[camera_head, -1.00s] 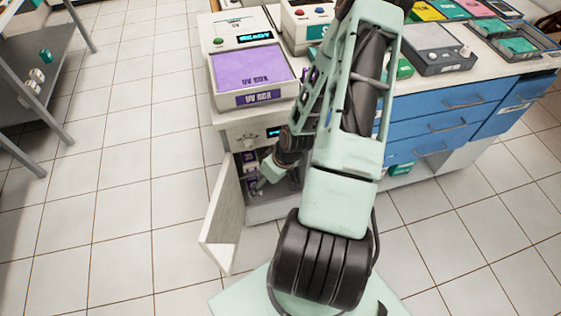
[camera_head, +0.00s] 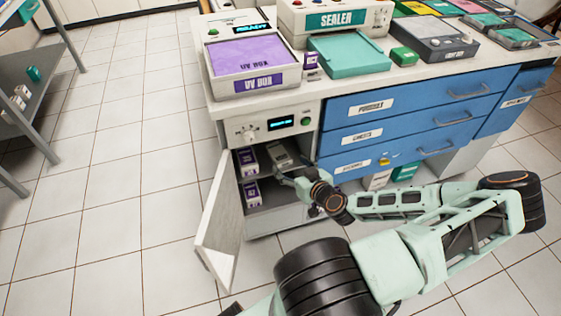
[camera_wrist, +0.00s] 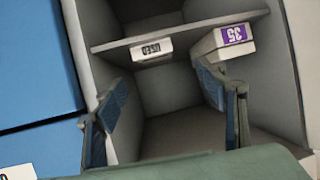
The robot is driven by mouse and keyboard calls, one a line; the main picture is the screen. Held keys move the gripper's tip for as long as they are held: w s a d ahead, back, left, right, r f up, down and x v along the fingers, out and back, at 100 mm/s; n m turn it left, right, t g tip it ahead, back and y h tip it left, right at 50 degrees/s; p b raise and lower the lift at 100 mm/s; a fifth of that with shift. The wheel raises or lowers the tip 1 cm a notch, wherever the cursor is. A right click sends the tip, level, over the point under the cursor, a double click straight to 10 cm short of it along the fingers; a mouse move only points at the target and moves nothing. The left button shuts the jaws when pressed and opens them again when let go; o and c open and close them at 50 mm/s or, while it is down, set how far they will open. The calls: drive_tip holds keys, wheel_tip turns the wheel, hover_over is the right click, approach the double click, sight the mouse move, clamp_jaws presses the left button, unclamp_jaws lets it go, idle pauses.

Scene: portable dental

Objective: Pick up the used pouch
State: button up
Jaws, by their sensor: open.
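In the wrist view, which shows its labels upside down, a white item with a black USED label (camera_wrist: 152,49) sits against the cabinet's dividing shelf (camera_wrist: 185,32). It seems to be the small grey-white item (camera_head: 283,153) on the upper shelf in the head view. My gripper (camera_wrist: 165,92) is open and empty, its fingers spread on either side of the cabinet opening. The USED item lies ahead, between the fingers in the picture and apart from them. In the head view, my gripper (camera_head: 284,175) is at the cabinet opening.
A purple-labelled box (camera_wrist: 230,40) stands close to the right finger's side in the wrist view. Another purple-labelled box (camera_head: 252,193) is on the level below. The open cabinet door (camera_head: 218,220) hangs left. Blue drawers (camera_head: 415,120) are right of the opening.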

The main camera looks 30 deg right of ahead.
sight(278, 151)
drive_tip(key=x, duration=0.3)
drive_tip(key=b+x, duration=0.1)
drive_tip(key=x, duration=0.3)
drive_tip(key=b+x, duration=0.1)
drive_tip(key=x, duration=0.2)
drive_tip(key=shift+w+d, duration=0.4)
drive_tip(key=shift+d, duration=0.05)
drive_tip(key=shift+r, duration=0.1)
drive_tip(key=c, duration=0.9)
